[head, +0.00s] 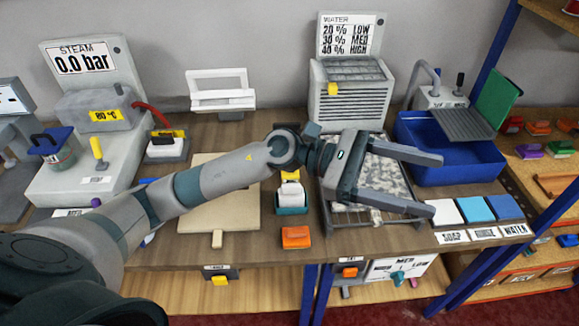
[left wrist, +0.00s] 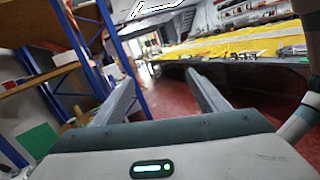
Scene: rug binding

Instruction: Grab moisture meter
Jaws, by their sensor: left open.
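No thing in view is plainly marked as the moisture meter. A small white and teal device with a yellow part (head: 291,193) stands on the bench beside the wooden board; I cannot tell whether it is the meter. My left gripper (head: 438,185) is open and empty, its fingers pointing right above the bench between the wire rack and the blue tub. Its forearm crosses in front of the board. In the left wrist view its two fingers (left wrist: 158,92) are spread with nothing between them. My right gripper is not in view.
A mottled rug piece lies on the wire rack (head: 352,217). A blue tub (head: 450,172) is behind the fingers. White and blue squares (head: 475,209) lie at the right front. An orange block (head: 296,237) sits near the front edge. The steam unit (head: 85,150) stands at left.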

